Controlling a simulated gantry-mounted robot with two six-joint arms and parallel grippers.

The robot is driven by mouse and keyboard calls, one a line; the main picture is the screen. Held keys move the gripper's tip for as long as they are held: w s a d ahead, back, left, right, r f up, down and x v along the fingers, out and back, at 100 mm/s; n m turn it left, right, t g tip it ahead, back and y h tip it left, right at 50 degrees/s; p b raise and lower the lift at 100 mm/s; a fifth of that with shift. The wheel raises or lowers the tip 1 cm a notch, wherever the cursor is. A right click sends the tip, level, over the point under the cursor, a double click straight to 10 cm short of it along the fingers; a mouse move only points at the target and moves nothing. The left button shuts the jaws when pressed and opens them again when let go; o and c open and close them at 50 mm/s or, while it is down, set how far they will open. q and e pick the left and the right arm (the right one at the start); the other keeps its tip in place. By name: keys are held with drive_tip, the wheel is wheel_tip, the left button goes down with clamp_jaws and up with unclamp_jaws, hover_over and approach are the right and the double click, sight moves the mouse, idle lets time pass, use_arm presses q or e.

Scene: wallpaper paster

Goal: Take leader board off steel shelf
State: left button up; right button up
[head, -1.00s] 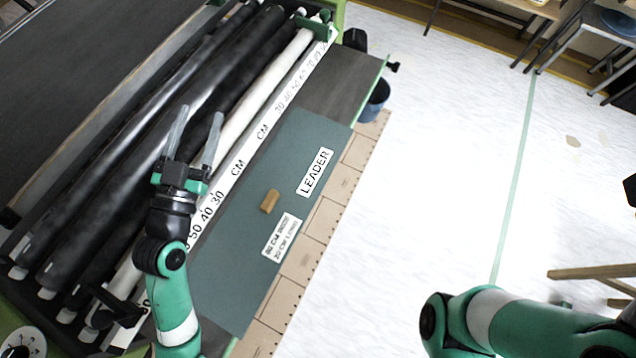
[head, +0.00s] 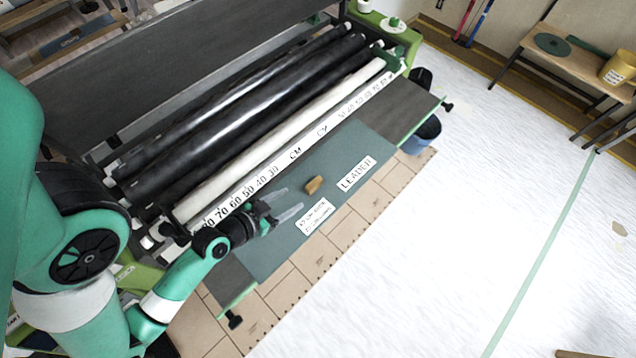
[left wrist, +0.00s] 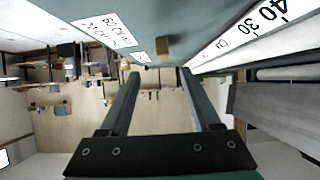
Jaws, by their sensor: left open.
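The leader board (head: 335,155) is a flat grey-green panel with a white "LEADER" label, a second white label and a small wooden handle (head: 314,185). It lies on the dark steel shelf (head: 412,108) in front of the rollers. My left gripper (head: 294,202) is open and empty over the board, its fingertips pointing at the handle and a little short of it. In the left wrist view, the handle (left wrist: 162,47) shows beyond and between the open fingers (left wrist: 160,76), with the board (left wrist: 185,20) behind it. My right gripper is out of view.
A white CM ruler strip (head: 292,153) and black and white rollers (head: 250,95) run along the board's back side. A blue bucket (head: 425,133) stands by the shelf's right end. The white floor (head: 480,200) is open.

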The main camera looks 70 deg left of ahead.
sight(312, 185)
use_arm(q)
drive_tip(key=x, duration=0.7)
drive_tip(key=shift+a, duration=0.1)
drive_tip(key=b+x, duration=0.1)
drive_tip(key=x, duration=0.3)
drive_tip(key=shift+w+a, duration=0.3)
clamp_jaws()
